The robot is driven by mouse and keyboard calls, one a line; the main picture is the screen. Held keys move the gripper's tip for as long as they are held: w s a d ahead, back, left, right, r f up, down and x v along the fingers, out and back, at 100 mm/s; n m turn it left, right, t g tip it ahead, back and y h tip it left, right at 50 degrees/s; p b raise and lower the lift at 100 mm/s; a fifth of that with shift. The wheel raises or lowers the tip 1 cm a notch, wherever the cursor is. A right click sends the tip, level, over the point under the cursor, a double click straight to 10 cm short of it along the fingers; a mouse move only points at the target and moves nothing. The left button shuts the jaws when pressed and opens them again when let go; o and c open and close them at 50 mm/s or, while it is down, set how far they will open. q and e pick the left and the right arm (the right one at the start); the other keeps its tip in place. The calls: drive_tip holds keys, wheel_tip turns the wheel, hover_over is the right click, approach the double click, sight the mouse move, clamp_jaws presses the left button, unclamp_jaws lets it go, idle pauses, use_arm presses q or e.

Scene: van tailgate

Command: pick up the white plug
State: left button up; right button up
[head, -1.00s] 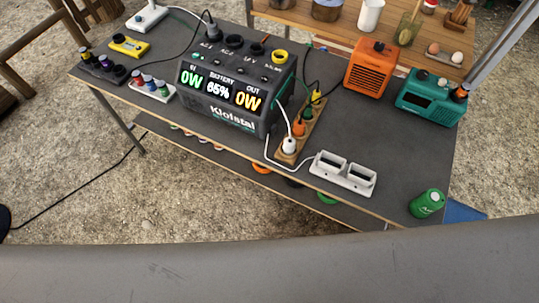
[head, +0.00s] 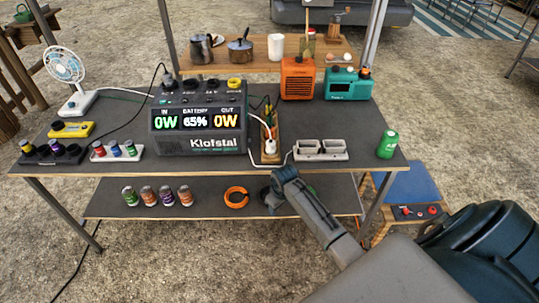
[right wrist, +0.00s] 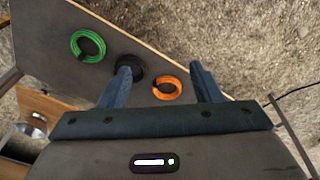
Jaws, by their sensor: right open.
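The white plug (head: 270,146) stands at the front end of a wooden strip (head: 268,122) on the grey table, with a white cord at it. Other plugs, orange, yellow and green, sit behind it on the strip. My right gripper (head: 284,176) is just in front of the table's front edge, below and slightly right of the white plug, and apart from it. The right wrist view shows its two blue fingers (right wrist: 160,70) spread and empty over the lower shelf. The white plug does not show in that view. My left gripper is not in view.
The power station (head: 198,130) stands left of the strip. A white double socket (head: 320,150) lies right of it, then a green can (head: 387,145). An orange heater (head: 298,78) and teal radio (head: 347,84) stand behind. The lower shelf holds an orange ring (head: 237,197).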

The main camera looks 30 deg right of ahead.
drive_tip(key=w+r+n+b, duration=0.15)
drive_tip(key=w+r, duration=0.25)
drive_tip(key=r, duration=1)
wheel_tip(320, 180, up, 13)
drive_tip(key=y, duration=0.1)
hover_over(271, 140)
drive_tip(key=s, duration=0.1)
drive_tip(key=shift+d+f, duration=0.15)
drive_tip(key=shift+f, duration=0.35)
drive_tip(key=f, duration=0.3)
drive_tip(key=shift+w+f, duration=0.3)
drive_tip(key=shift+f, duration=0.05)
drive_tip(key=shift+f+p, duration=0.35)
drive_tip(key=shift+f, duration=0.25)
drive_tip(key=f, duration=0.2)
drive_tip(key=f+p, duration=0.1)
drive_tip(key=shift+w+f, duration=0.3)
drive_tip(key=shift+f, duration=0.55)
drive_tip(key=c, duration=1)
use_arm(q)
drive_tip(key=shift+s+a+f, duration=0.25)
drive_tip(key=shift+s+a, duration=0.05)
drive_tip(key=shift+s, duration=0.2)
use_arm(e)
drive_tip(key=shift+c, duration=0.3)
drive_tip(key=shift+w+r, duration=0.1)
